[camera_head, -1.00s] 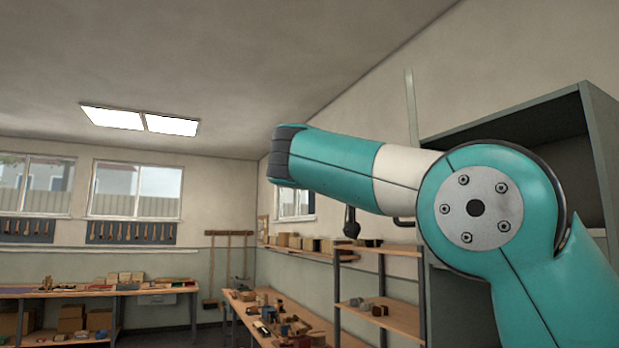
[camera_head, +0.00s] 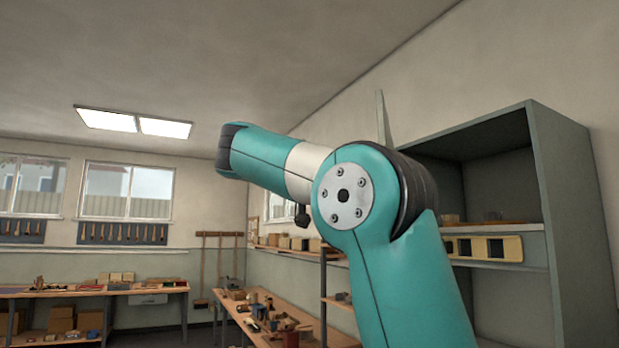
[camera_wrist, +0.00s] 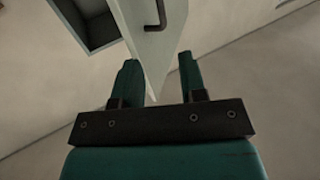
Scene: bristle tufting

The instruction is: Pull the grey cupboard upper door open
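The grey cupboard (camera_head: 572,215) stands at the right of the head view, its upper compartment uncovered. A thin pale upright strip (camera_head: 382,118) at its left looks like the upper door, swung out and seen nearly edge-on; my arm hides its lower part. In the wrist view, the pale door (camera_wrist: 150,50) with a dark bar handle (camera_wrist: 156,14) stands out from the cupboard's dark opening (camera_wrist: 96,22). My gripper (camera_wrist: 160,68) is open, with the door's tapering edge between its spread fingers. Contact with the door cannot be told. The fingers are not clear in the head view.
Inside the cupboard, a shelf (camera_head: 500,264) bears a tan box with square openings (camera_head: 485,247). A workbench with small items (camera_head: 265,322) runs along the wall left of the cupboard. Another bench (camera_head: 70,292) stands under the windows at the far left.

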